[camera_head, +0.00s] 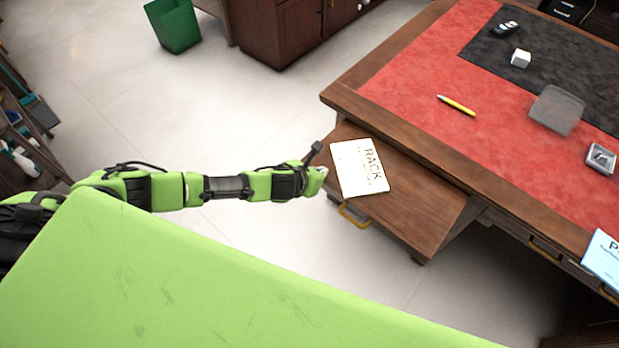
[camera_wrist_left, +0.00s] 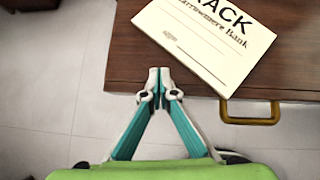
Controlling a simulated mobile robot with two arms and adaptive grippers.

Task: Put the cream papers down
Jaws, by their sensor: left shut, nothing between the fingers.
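The cream papers (camera_head: 360,168) lie flat on a pulled-out wooden board (camera_head: 425,205) at the near left of the desk, with dark print reading "RACK". They also show at the top of the left wrist view (camera_wrist_left: 205,35), close to the board's front edge. My left gripper (camera_head: 322,172) is just left of the papers, its fingers largely hidden in the head view. In the left wrist view my left gripper (camera_wrist_left: 160,80) is shut and empty, its tips at the board's edge, apart from the papers. My right gripper is not in view.
A brass handle (camera_wrist_left: 250,113) sticks out from the board's front. The desk's red top (camera_head: 440,75) holds a yellow pen (camera_head: 456,105), a grey translucent block (camera_head: 556,110), an ashtray (camera_head: 600,158) and a blue booklet (camera_head: 604,259). The board right of the papers is bare.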

